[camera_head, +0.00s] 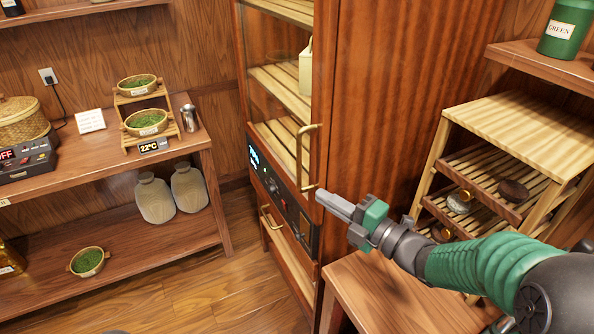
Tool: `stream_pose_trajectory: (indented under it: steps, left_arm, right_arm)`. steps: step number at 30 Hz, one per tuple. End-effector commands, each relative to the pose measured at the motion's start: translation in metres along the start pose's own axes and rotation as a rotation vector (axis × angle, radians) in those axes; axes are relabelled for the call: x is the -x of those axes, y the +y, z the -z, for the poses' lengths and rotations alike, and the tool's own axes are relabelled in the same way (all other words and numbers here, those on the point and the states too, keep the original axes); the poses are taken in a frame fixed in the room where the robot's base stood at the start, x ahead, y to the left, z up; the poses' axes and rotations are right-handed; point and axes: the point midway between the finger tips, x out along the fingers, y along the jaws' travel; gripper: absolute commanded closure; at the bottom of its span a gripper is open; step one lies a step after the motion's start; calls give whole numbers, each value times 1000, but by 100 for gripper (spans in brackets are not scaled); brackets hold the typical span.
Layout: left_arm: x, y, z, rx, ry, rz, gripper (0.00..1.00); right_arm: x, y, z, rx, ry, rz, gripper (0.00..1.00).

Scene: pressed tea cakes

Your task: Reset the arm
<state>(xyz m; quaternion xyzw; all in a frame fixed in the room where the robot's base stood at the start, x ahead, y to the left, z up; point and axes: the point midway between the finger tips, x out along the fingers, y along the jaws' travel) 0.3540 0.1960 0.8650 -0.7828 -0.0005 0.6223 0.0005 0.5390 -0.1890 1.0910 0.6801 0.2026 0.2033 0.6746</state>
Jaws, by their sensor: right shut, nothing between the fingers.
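My right arm comes in from the lower right, with a green sleeve-like section and a dark wrist. My right gripper (336,203) is shut and empty. In the picture its fingertips lie near the lower end of the brass handle (304,157) on the glass door of the tall wooden cabinet (377,110). I cannot tell whether they touch the handle. The cabinet door looks closed. My left gripper does not show.
A low wooden table (385,300) is below the arm. The left shelf unit (80,180) holds bowls of green tea and jars. Floor (190,295) is clear between.

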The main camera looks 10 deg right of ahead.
Motion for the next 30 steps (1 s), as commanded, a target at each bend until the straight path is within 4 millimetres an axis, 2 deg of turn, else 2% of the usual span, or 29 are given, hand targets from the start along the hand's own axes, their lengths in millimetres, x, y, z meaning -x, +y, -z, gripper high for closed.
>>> stream_pose_trajectory:
  steps: [4, 7, 10, 12, 14, 16, 18, 21, 24, 30]
  left_arm:
    - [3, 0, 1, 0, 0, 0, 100]
    - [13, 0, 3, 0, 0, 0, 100]
    - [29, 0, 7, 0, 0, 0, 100]
    - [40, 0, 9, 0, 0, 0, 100]
    - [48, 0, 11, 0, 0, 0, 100]
    - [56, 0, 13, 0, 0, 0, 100]
    - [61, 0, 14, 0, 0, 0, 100]
    - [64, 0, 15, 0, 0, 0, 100]
    - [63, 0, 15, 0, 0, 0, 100]
    - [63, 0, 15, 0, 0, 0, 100]
  right_arm:
    - [-2, -1, -2, -29, -25, 21, 100]
    - [-7, -15, -16, -180, -154, 116, 100]
    - [4, -49, -33, -487, -411, 266, 100]
    - [29, -80, -32, -758, -635, 368, 100]
    - [59, -106, -18, -991, -832, 445, 100]
    - [94, -132, 11, -1239, -1051, 522, 100]
    - [124, -148, 44, -1432, -1234, 583, 100]
    - [150, -158, 78, -1592, -1398, 636, 100]
    - [159, -162, 92, -1650, -1465, 659, 100]
    - [160, -162, 93, -1652, -1468, 660, 100]
